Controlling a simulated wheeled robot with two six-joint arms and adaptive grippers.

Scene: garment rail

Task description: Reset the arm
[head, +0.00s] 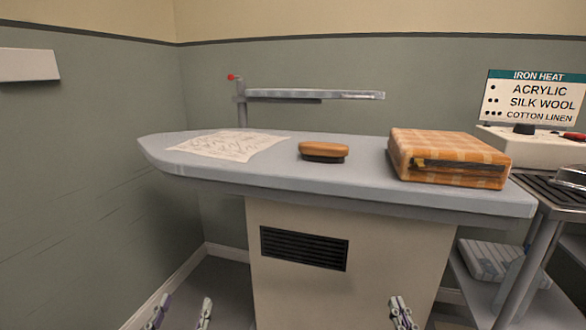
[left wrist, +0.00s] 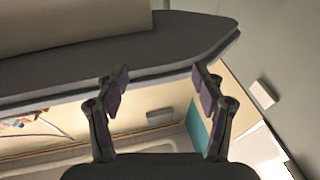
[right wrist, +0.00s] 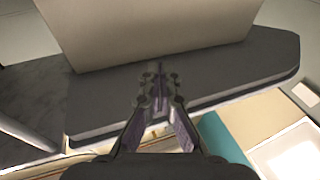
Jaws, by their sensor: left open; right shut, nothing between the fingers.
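My left gripper (head: 181,309) is low at the bottom edge of the head view, in front of and below the ironing board (head: 340,194). Its two fingers are spread with nothing between them, as the left wrist view (left wrist: 162,84) also shows. My right gripper (head: 402,312) is low at the bottom edge, right of the left one. Its fingertips are together and empty in the right wrist view (right wrist: 160,82). Both grippers are apart from the board. Most of both arms is out of the head view.
On the board lie a thin patterned cloth (head: 225,145), a wooden-backed brush (head: 323,152) and an orange plaid folded bundle (head: 450,157). A grey swing arm (head: 315,95) stands behind. At right are a metal-legged stand (head: 540,225) and an iron heat sign (head: 537,97).

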